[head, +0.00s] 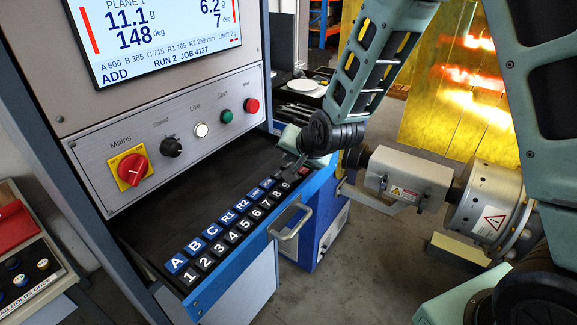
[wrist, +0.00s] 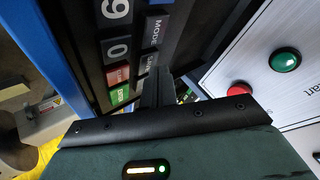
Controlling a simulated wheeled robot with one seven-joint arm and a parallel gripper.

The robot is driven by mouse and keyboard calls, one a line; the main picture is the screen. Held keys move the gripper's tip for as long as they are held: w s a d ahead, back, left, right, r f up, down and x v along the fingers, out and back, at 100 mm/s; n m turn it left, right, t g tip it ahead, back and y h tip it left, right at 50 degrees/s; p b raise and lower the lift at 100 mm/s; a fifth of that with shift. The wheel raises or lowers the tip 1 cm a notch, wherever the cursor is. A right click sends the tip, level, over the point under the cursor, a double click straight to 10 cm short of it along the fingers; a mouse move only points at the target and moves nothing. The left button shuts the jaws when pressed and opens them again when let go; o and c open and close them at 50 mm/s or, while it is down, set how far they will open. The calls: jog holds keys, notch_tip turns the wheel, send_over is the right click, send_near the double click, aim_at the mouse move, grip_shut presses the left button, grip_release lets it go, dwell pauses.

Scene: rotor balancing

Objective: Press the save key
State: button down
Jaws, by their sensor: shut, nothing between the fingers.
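The keypad drawer (head: 205,295) carries a row of blue keys and a row of black number keys in the head view. My gripper (head: 297,165) is shut over the far end of these rows. In the wrist view its fingers (wrist: 158,86) are close to the keys, beside a red key (wrist: 118,76) and a green key (wrist: 119,95). A MODE key (wrist: 154,32) and a 0 key (wrist: 118,51) lie just beyond. I cannot tell whether the fingertips touch a key.
The screen (head: 165,35) reads RUN 2 JOB 4127 and ADD. Below it is a panel with a red mains switch (head: 132,170), a green button (head: 226,117) and a red button (head: 252,106). A drawer handle (head: 291,222) sticks out in front. A red tray (head: 15,228) is at left.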

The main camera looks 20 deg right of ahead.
jog(key=shift+f+b, duration=0.5)
dwell(0.6)
jog(key=shift+r, duration=0.1)
jog(key=shift+r+p, duration=0.6)
jog(key=shift+r, duration=0.25)
jog(key=shift+r, duration=0.1)
jog(key=shift+r+p, duration=1.75)
jog(key=shift+r, duration=0.7)
jog(key=shift+f, duration=0.1)
